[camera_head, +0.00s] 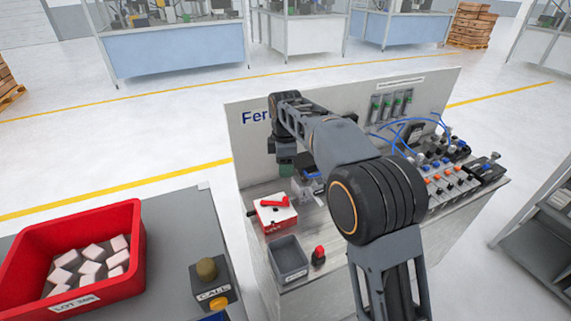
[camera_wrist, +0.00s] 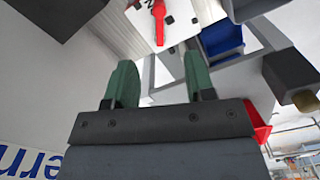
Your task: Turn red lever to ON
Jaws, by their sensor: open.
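The red lever (camera_head: 274,202) lies across the top of a small white-and-red box (camera_head: 277,216) at the left end of the bench. In the head view its handle runs roughly left to right. In the wrist view the red lever (camera_wrist: 159,22) shows at the top, on a white plate, beyond my fingertips. My gripper (camera_head: 287,164) is above and behind the box, apart from the lever. In the wrist view my gripper (camera_wrist: 158,75) has its two green fingers spread with nothing between them. The ON marking cannot be read.
A grey bin (camera_head: 289,259) and a red button (camera_head: 318,256) are in front of the lever box. A white back panel (camera_head: 247,140) stands behind it. A red crate of pale blocks (camera_head: 137,250) and a CALL box (camera_head: 213,284) are on the left table.

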